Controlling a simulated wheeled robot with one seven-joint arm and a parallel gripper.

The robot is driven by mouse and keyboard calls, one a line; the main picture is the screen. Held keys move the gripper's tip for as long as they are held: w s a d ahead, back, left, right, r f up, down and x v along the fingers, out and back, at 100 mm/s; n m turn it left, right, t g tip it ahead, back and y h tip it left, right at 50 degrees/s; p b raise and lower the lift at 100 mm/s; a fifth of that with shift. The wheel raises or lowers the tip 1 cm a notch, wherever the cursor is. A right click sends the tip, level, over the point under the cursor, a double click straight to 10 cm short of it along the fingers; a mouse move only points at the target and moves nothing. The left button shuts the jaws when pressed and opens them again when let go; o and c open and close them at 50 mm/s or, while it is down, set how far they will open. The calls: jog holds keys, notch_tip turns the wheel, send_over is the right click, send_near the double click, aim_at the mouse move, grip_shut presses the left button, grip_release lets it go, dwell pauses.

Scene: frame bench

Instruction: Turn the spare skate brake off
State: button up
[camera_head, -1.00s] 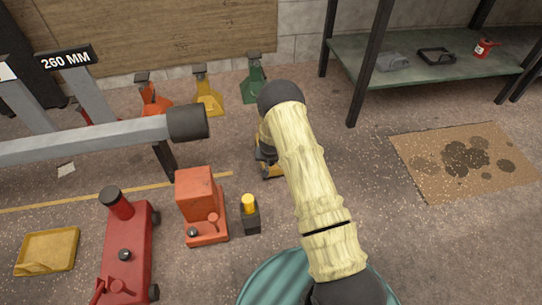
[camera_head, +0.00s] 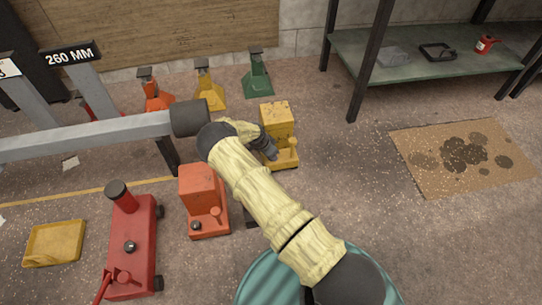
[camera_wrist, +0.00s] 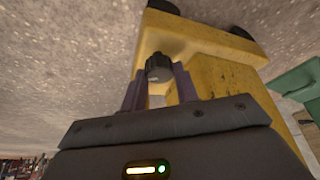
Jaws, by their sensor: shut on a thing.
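A yellow skate (camera_head: 277,118), which I take to be the spare one, stands on the floor right of the grey beam's end. It has a tall block, a low base and a small yellow lever. My gripper (camera_head: 269,151) is at the low front of this skate. In the wrist view the yellow body (camera_wrist: 215,72) fills the upper right. A dark round knob (camera_wrist: 159,69) sits between the two fingers of my gripper (camera_wrist: 160,82), which is shut on it. The head view hides the knob behind my gripper, and I cannot read its setting.
A similar orange skate (camera_head: 199,187) and a red jack (camera_head: 138,245) stand to the left. The grey beam (camera_head: 90,137) ends close to my arm. Jack stands (camera_head: 257,78) line the back. A shelf (camera_head: 440,67) is at right; the floor before it is open around a stained mat (camera_head: 425,180).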

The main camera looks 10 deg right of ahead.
jog(key=shift+w+a+m+g+b, duration=0.1)
jog(key=shift+m+g+b, duration=0.25)
jog(key=shift+m, duration=0.45)
jog(key=o, duration=1)
jog(key=p+v, duration=0.8)
jog(key=v, duration=0.9)
jog(key=shift+a+r+p, duration=0.1)
jog(key=shift+a+p, duration=0.05)
jog(key=shift+p, duration=0.2)
jog(key=shift+c, duration=0.2)
